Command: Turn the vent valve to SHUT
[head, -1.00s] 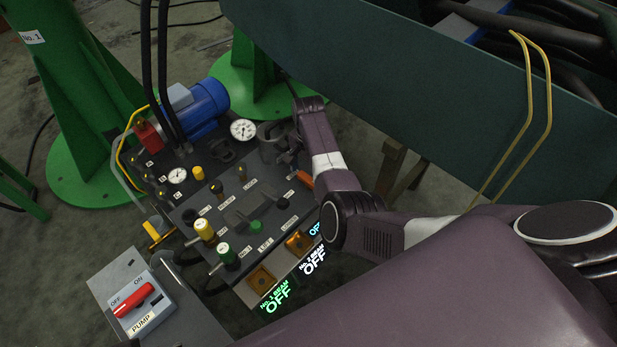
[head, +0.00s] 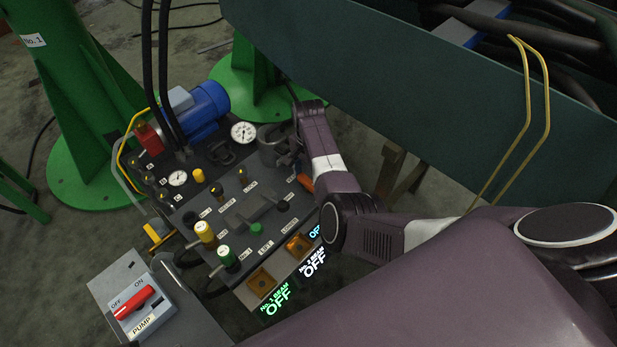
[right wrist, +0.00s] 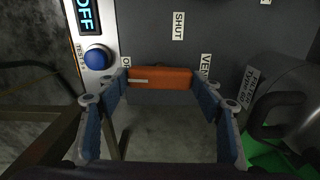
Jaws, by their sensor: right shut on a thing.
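The vent valve's orange handle (right wrist: 160,73) lies across the right wrist view, between the partly hidden OPEN label on the left and the VENT label (right wrist: 206,66). The SHUT label (right wrist: 178,26) is farther up the panel, apart from the handle. My right gripper (right wrist: 160,88) is shut on the handle, one blue-padded finger at each end. In the head view the orange handle (head: 305,181) shows at the panel's right edge, partly hidden by my right arm. My left gripper is not in view.
The control panel (head: 225,225) carries several knobs and levers. A pump box with a red switch (head: 133,303) stands at lower left. A blue motor (head: 203,107) and a pressure gauge (head: 243,132) are behind. A large dark green beam (head: 390,80) crosses above right.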

